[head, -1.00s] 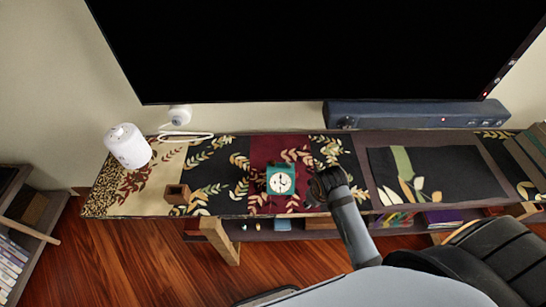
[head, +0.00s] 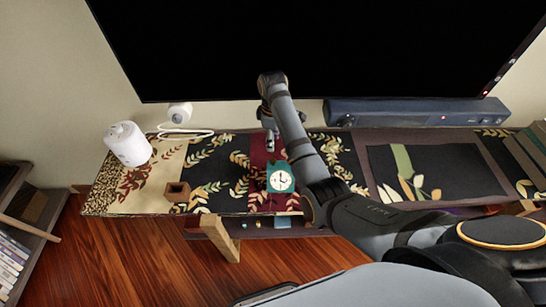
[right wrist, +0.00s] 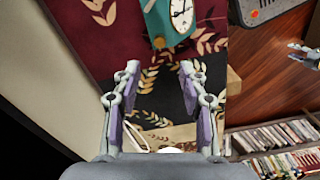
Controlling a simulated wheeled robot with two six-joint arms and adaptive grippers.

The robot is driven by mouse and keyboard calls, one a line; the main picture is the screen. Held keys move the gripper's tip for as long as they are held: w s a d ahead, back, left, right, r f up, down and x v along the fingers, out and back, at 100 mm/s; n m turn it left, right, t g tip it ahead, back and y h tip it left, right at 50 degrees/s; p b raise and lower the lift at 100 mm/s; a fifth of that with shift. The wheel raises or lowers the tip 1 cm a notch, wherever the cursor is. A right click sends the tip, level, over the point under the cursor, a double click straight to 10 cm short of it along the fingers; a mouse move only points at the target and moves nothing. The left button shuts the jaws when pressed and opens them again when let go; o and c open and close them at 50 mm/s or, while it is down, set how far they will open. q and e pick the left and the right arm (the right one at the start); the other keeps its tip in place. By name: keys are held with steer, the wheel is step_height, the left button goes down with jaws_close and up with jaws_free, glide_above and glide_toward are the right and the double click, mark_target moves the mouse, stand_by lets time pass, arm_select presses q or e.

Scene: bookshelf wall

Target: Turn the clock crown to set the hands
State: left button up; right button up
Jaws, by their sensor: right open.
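A teal clock (head: 280,178) with a white round face stands on the patterned shelf top, its face toward the front. It also shows at the top of the right wrist view (right wrist: 172,20), partly cut off. A small brown knob-like part (right wrist: 159,42) shows at its edge there; I cannot tell surely if it is the crown. My right gripper (head: 269,134) is behind the clock, apart from it. In the right wrist view my right gripper (right wrist: 158,68) is open and empty, with cloth between the fingers. A pale jointed part at the right edge looks like my left gripper (right wrist: 304,53).
A white canister (head: 127,145) stands at the left, with a small brown wooden box (head: 177,192) nearer the front edge. A large black screen (head: 300,50) and a dark soundbar (head: 400,112) are close behind. The cloth left of the clock is mostly clear.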

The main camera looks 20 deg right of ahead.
mark_target(273, 159)
step_height(273, 159, down, 10)
steer(key=shift+f, duration=0.25)
jaws_close()
stand_by(0.3)
